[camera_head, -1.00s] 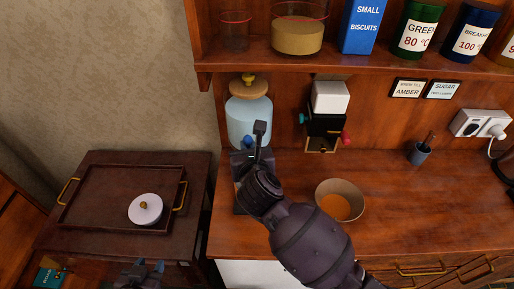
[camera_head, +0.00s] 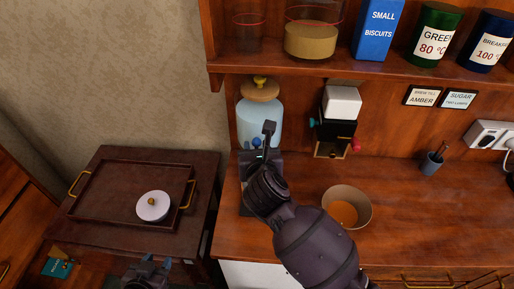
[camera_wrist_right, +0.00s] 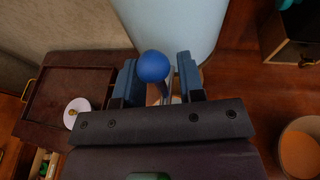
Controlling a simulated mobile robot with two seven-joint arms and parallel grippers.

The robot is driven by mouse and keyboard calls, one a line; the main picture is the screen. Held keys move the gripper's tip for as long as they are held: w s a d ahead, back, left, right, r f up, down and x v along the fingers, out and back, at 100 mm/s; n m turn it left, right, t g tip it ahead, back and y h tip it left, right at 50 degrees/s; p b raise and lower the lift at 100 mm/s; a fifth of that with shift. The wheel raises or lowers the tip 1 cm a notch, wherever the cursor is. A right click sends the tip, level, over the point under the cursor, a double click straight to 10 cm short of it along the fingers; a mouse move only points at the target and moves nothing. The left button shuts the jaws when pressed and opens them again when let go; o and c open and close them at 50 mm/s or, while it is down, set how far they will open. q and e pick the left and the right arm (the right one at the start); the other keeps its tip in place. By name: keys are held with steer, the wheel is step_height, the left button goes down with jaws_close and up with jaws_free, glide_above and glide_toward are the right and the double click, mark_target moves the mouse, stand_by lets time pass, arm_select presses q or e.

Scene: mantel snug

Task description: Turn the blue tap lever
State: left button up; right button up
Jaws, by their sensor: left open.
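The blue tap lever shows as a round blue knob on the front of the pale blue water jar (camera_head: 261,119), which has a wooden lid and a yellow top knob. In the right wrist view the knob (camera_wrist_right: 153,66) lies between the two blue fingers of my right gripper (camera_wrist_right: 159,78). The fingers stand apart, with a gap visible on the knob's right side; contact on the left cannot be told. In the head view my right gripper (camera_head: 256,158) is in front of the jar and hides its lower part. My left gripper (camera_head: 148,268) is low at the bottom edge, open and empty.
A bowl of orange contents (camera_head: 347,207) stands right of my right arm. A black grinder-like box (camera_head: 336,130) stands behind it. The shelf (camera_head: 290,65) overhangs the jar.

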steer(key=v, duration=1)
steer(key=shift+s+r+b, duration=0.2)
steer(key=shift+s+b, duration=0.1)
steer(key=shift+b, duration=0.15)
steer(key=shift+d, duration=0.1)
